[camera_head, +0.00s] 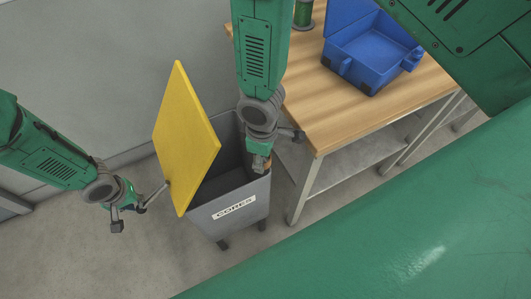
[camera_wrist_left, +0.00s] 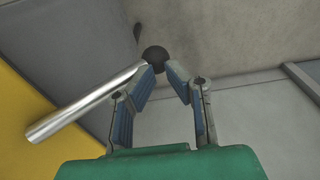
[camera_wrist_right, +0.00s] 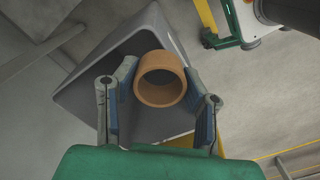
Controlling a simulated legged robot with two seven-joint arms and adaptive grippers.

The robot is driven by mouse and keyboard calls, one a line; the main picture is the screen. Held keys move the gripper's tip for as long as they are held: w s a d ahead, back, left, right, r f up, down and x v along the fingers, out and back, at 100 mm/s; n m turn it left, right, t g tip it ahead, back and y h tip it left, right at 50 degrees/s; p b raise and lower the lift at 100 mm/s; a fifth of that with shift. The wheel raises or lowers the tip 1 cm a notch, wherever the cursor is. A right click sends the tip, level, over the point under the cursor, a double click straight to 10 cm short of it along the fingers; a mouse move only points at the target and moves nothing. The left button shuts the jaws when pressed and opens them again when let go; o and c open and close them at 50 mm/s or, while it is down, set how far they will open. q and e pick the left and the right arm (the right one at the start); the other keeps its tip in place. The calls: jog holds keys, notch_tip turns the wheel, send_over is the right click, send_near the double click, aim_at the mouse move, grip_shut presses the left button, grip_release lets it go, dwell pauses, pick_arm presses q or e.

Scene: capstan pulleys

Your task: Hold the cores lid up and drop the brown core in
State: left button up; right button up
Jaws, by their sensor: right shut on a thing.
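The grey cores bin (camera_head: 240,205), marked "CORES", stands on the floor left of the table. Its yellow lid (camera_head: 186,135) is raised and tilted; part also shows in the left wrist view (camera_wrist_left: 35,110). A metal lever (camera_wrist_left: 85,105) with a black knob (camera_wrist_left: 154,58) sticks out from the lid side. My left gripper (camera_head: 130,214) is at the knob, fingertips partly apart, with the knob at or just beyond them. My right gripper (camera_head: 259,152) is shut on the brown core (camera_wrist_right: 160,80), a hollow ring, over the bin's opening (camera_wrist_right: 125,65).
The wooden table (camera_head: 325,105) stands close to the bin's right side, with metal legs and a lower shelf. An open blue case (camera_head: 365,55) and a green cylindrical thing (camera_head: 303,14) stand on it. The wall (camera_head: 110,60) is behind the bin. Floor in front is clear.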

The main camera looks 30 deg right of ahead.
pick_arm(q)
jog(key=shift+d, duration=0.25)
jog(key=shift+a, duration=0.1)
pick_arm(e)
jog(key=w+a+f, duration=0.2)
jog(key=w+f, duration=0.2)
jog(key=w, duration=0.5)
jog(key=shift+w+a+f, duration=0.2)
jog(key=shift+w+a, duration=0.05)
jog(key=shift+w, duration=0.1)
jog(key=o, duration=0.8)
notch_tip(320, 180, up, 12)
jog(key=shift+w+f, duration=0.1)
